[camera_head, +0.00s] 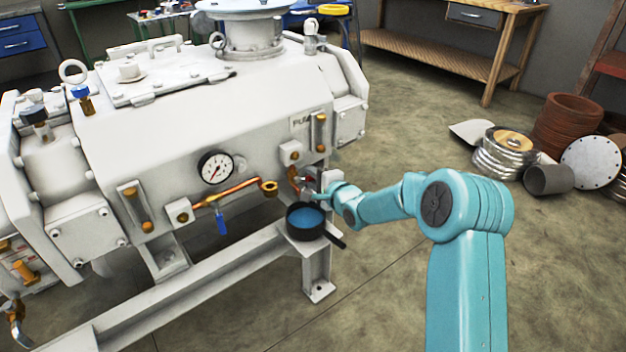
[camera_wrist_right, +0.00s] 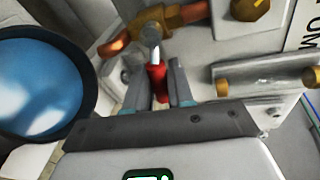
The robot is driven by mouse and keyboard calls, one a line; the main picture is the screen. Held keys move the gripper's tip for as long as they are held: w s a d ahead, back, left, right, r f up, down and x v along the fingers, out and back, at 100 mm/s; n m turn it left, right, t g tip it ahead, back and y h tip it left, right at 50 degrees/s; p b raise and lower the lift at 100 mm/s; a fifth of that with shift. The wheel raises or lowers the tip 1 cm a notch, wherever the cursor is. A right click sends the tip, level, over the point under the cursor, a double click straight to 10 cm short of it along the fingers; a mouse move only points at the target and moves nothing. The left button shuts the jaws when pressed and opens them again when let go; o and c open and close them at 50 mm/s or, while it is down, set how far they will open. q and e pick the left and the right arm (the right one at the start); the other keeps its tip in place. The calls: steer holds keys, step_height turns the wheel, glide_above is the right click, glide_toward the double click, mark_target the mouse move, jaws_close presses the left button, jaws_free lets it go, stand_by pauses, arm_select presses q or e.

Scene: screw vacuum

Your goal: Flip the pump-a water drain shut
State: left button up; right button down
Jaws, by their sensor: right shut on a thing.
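The white pump (camera_head: 230,120) fills the left and middle of the head view. Its water drain is a small valve with a red handle (camera_wrist_right: 157,82), seen in the right wrist view below a copper pipe (camera_wrist_right: 125,42). My right gripper (camera_wrist_right: 160,85) has its fingers on both sides of the red handle and is shut on it. In the head view my right gripper (camera_head: 318,194) is small at the pump's lower right, and the handle is mostly hidden there. My left gripper is not in view.
A black pan with blue liquid (camera_head: 305,221) sits on the frame just below the drain, close to my right gripper. A gauge (camera_head: 215,167) and a blue-handled valve (camera_head: 221,221) are to the left. Scrap drums and discs (camera_head: 570,125) lie at right. The floor between is clear.

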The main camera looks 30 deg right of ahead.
steer(key=shift+r+n+b, duration=0.2)
steer(key=shift+n+b, duration=0.45)
steer(key=shift+n, duration=0.05)
steer(key=shift+r+n+h, duration=0.25)
steer(key=shift+n+h, duration=0.05)
steer(key=c, duration=1.1)
jaws_free()
steer(key=p+v, duration=0.3)
steer(key=v, duration=1.3)
steer(key=shift+s+f, duration=0.15)
steer(key=shift+s, duration=0.1)
